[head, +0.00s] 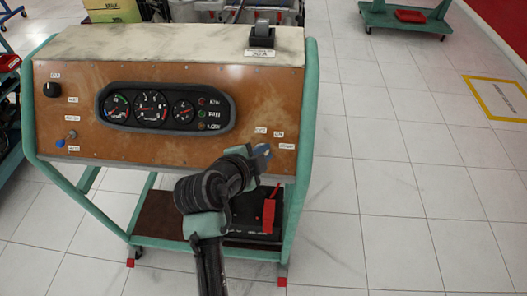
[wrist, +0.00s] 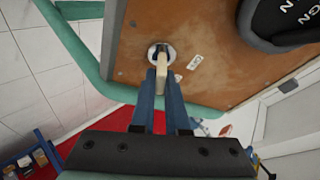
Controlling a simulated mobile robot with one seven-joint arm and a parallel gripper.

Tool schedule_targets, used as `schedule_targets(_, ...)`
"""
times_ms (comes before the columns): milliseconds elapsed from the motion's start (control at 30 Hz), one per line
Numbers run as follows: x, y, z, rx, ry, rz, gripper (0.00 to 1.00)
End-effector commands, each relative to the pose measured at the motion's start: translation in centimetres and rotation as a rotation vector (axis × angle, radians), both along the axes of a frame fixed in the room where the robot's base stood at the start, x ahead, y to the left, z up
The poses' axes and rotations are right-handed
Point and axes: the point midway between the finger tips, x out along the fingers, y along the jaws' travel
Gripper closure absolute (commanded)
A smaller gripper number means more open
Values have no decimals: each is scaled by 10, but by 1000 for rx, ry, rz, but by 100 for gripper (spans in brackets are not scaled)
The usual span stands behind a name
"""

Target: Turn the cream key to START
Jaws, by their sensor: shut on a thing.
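The cream key (wrist: 164,62) sits in a round silver lock (wrist: 152,52) on the brown panel, seen in the wrist view. My gripper (wrist: 162,76) has its two blue fingers closed on the key's sides, close to the panel. In the head view my gripper (head: 263,154) is at the lower right of the panel (head: 255,105), and it hides the key and lock. Small white labels are around it, including a START label (head: 287,146) to its right. I cannot tell which label the key points to.
A dark gauge cluster (head: 165,109) is left of my gripper. A black knob (head: 52,90) and a toggle switch (head: 70,134) are at the panel's far left. A lever box (head: 263,38) stands on top. A red clamp (head: 269,211) is below.

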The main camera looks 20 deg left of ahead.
Motion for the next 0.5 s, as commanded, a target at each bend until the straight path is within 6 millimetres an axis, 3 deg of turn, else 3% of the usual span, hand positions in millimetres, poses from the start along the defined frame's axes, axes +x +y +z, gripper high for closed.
schedule_targets(67, 0, 0, 0, 1, 1, 1, 100)
schedule_targets(100, 0, 0, 0, 1, 0, 2, 84)
schedule_targets(267, 0, 0, 0, 1, 0, 1, 57)
schedule_targets(500, 0, 0, 0, -1, 0, 1, 57)
